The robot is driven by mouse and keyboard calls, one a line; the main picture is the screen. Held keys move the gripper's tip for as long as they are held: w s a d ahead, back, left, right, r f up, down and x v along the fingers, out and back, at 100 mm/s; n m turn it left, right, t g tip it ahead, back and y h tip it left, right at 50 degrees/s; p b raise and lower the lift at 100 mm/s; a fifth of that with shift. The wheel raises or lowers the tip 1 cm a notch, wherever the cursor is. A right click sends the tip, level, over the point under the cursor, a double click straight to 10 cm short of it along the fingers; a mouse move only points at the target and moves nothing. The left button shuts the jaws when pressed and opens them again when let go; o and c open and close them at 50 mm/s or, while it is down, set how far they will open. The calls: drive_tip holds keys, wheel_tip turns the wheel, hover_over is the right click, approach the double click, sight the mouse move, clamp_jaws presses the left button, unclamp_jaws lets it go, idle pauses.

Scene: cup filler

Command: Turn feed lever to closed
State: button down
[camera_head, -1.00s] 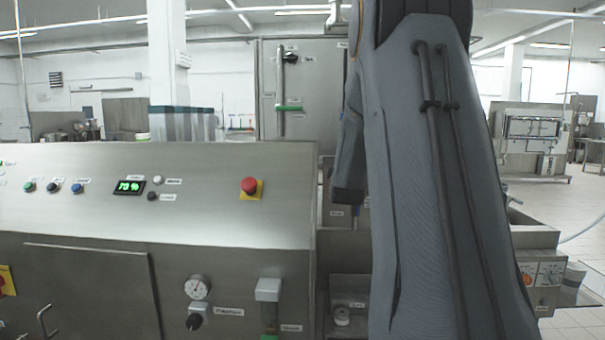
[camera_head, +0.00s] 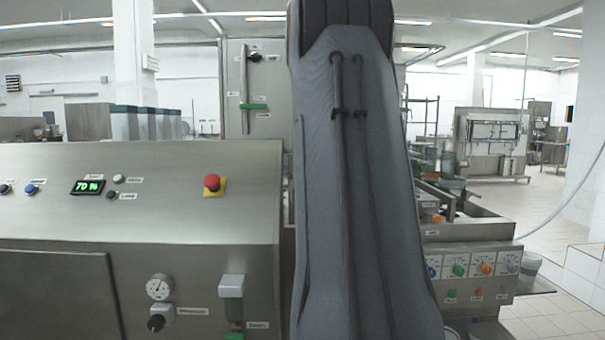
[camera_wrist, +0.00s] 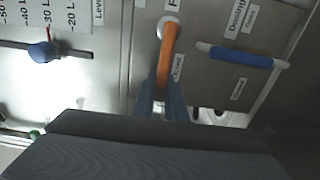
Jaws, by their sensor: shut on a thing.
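In the wrist view an orange lever (camera_wrist: 167,50) hangs from a round pivot on a grey metal panel. It points down, slightly tilted. A label beside its lower end seems to read "Closed", and a partly hidden label starting with "F" is above it. My gripper (camera_wrist: 162,103) is shut on the lower end of the lever, with a finger on either side. In the head view my arm stands in front, and the gripper and lever are hidden.
To the right of the lever is a blue handle (camera_wrist: 240,56) labelled "Dosing". To the left is a level scale with a blue knob (camera_wrist: 42,52). In the head view a control panel with a red stop button (camera_head: 212,182) stands left. Open floor shows at far right.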

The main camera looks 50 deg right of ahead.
drive_tip(key=c, duration=1.8)
unclamp_jaws()
drive_tip(key=shift+s+d+f, duration=0.1)
drive_tip(key=shift+s+d, duration=0.15)
drive_tip(key=shift+d, duration=0.1)
drive_tip(key=shift+w+a, duration=0.2)
drive_tip(key=shift+a, duration=0.1)
drive_tip(key=b+v, duration=0.1)
drive_tip(key=v, duration=0.6)
drive_tip(key=shift+s+a, duration=0.3)
